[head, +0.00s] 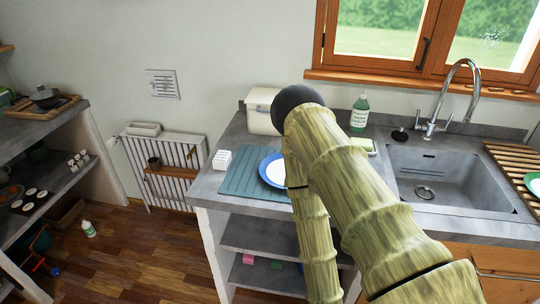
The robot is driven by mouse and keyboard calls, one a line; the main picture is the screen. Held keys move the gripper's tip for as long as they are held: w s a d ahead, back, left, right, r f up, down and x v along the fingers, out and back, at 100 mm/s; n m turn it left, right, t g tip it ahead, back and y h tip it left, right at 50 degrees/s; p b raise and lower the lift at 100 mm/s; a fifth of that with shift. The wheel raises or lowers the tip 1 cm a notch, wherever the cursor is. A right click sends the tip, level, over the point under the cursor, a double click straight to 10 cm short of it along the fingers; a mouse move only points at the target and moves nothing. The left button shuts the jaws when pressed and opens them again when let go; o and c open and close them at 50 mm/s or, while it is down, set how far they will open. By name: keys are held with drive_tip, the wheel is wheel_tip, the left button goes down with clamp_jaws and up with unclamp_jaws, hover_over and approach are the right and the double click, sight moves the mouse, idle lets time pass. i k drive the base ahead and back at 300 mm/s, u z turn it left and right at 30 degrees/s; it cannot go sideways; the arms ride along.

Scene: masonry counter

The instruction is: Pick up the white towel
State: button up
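I cannot make out a white towel for certain. A small white block-like item (222,159) with a ridged surface sits at the left end of the grey counter (213,187); I cannot tell whether it is folded cloth. A pale item (143,129) lies on top of the radiator and is also unclear. My bamboo-textured arm rises from the lower right, bends at a dark joint above the counter, and a thinner link runs down to the bottom edge. My gripper is not in view. The arm hides part of the counter.
A blue-rimmed white plate (271,170) lies on a teal mat (240,181), partly behind my arm. A cream bin (261,112), a green bottle (360,112) and a sink (447,178) with a tall tap stand along the counter. Wooden floor (150,250) is open at left.

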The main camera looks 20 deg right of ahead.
sight(222, 160)
drive_tip(key=z, duration=0.25)
drive_tip(key=k, duration=1.15)
drive_tip(key=u, duration=1.2)
drive_tip(key=i, duration=1.45)
drive_tip(key=z, duration=0.8)
drive_tip(key=i, duration=0.5)
drive_tip(key=z, duration=0.6)
